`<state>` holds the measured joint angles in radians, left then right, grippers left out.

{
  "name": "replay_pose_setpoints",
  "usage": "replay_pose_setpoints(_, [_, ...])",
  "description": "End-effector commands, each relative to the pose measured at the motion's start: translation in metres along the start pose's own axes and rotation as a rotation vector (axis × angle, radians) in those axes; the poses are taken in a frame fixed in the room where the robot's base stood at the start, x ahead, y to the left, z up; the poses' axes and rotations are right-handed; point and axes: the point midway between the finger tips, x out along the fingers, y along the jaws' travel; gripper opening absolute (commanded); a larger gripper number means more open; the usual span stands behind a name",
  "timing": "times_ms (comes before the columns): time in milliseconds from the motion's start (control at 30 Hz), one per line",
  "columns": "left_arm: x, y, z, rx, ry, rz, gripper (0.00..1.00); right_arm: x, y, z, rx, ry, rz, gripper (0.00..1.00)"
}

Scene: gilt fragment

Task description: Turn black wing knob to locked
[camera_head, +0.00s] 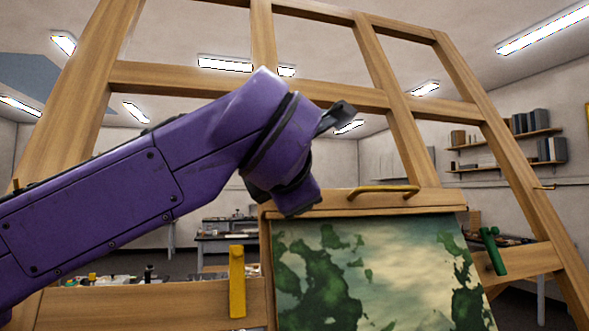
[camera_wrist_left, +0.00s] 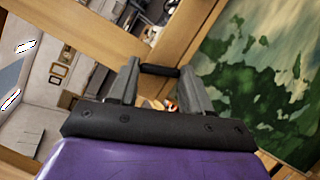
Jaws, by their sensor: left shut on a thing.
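The black wing knob (camera_wrist_left: 160,70) shows in the left wrist view as a short dark bar between the fingertips. My left gripper (camera_wrist_left: 158,74) is shut on it, with one grey finger at each end. The bar lies roughly level across the wrist picture; its locked or unlocked position cannot be read. In the head view my purple left arm comes in from the left and reaches up in front of the wooden easel (camera_head: 85,85). It hides most of the gripper and the knob there. My right gripper is not in view.
A green and cream painting (camera_head: 390,270) stands on the easel, under a wooden bar with a brass handle (camera_head: 383,189). A yellow knob (camera_head: 237,282) is left of it and a green knob (camera_head: 492,250) right. Benches and shelves (camera_head: 505,137) are behind.

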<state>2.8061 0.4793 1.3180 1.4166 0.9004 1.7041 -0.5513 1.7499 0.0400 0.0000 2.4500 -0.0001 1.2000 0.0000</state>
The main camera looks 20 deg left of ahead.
Motion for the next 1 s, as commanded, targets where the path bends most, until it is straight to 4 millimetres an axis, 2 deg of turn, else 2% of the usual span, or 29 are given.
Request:
replay_pose_setpoints(33, [-0.001, 0.006, 0.003, 0.038, 0.004, -0.021, 0.18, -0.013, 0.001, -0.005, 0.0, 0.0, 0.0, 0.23])
replay_pose_setpoints(100, [0.0, 0.006, 0.003, 0.099, 0.004, -0.049, 0.18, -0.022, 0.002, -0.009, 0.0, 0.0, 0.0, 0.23])
replay_pose_setpoints(433, [0.0, 0.007, 0.003, 0.383, 0.004, -0.177, 0.18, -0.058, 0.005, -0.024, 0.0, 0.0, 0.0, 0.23])
replay_pose_setpoints(633, [0.001, 0.006, 0.002, 0.557, 0.003, -0.254, 0.18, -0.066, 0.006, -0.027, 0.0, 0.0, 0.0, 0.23])
replay_pose_setpoints(1000, [0.003, 0.006, 0.004, 0.875, 0.003, -0.397, 0.18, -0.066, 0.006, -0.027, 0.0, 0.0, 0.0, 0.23])
